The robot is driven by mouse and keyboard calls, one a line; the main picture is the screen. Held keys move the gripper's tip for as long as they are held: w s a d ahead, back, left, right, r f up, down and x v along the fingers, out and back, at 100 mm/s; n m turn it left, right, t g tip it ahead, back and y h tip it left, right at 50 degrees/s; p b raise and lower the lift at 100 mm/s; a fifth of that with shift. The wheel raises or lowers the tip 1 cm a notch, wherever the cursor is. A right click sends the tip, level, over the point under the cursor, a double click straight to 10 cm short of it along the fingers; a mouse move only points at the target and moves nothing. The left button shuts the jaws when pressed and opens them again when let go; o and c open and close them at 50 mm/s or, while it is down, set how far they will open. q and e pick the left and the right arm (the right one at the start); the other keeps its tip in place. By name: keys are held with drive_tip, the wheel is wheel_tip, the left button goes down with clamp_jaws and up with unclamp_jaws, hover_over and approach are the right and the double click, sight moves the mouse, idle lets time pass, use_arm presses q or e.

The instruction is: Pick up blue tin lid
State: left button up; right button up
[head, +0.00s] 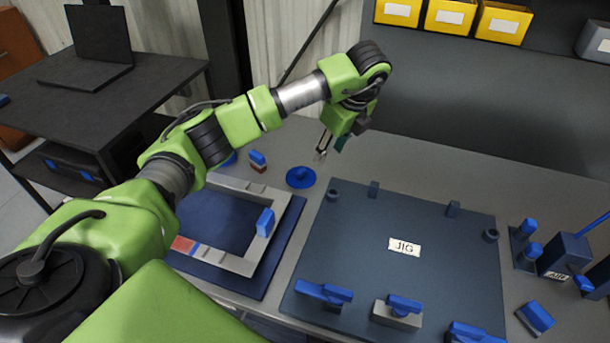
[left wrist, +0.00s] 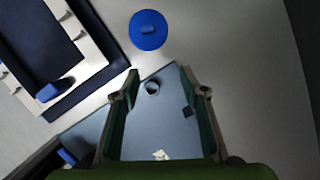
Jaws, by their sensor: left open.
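The blue tin lid (head: 301,177) is a flat round blue disc with a small raised knob. It lies on the grey bench between the framed blue tray and the jig plate. It also shows in the left wrist view (left wrist: 148,30), near the top centre, beyond the fingertips. My left gripper (head: 323,150) is open and empty, above the bench and a little behind and right of the lid in the head view. Its two fingers (left wrist: 160,83) are spread wide in the left wrist view, with the lid not between them. My right gripper is not in view.
The dark jig plate (head: 385,225) with blue clamps is right of the lid. The frame with a blue block (head: 265,222) is to its left. A small blue-topped item (head: 258,158) stands close behind-left. Yellow bins (head: 450,17) hang at the back.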

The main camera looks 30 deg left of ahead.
use_arm(q)
drive_tip(key=a+r+n+y, duration=0.1)
drive_tip(key=a, duration=0.2)
approach(301, 171)
drive_tip(key=shift+w+a+f+g, duration=0.15)
drive_tip(key=shift+w+a+f, duration=0.1)
drive_tip(key=shift+f, duration=0.35)
drive_tip(key=shift+w+a+f+g, duration=0.15)
drive_tip(key=shift+w+a+f, duration=0.1)
drive_tip(key=shift+f, duration=0.35)
drive_tip(key=shift+a+f+p, duration=0.2)
drive_tip(key=shift+f+p, duration=0.1)
drive_tip(key=shift+f, duration=0.25)
drive_tip(key=p+x, duration=0.1)
drive_tip(key=x, duration=0.3)
drive_tip(key=shift+s+f, duration=0.1)
drive_tip(key=shift+f, duration=0.05)
drive_tip(key=shift+a+f, duration=0.2)
drive_tip(key=shift+f, duration=0.2)
drive_tip(key=shift+c, duration=0.3)
drive_tip(key=c, duration=0.9)
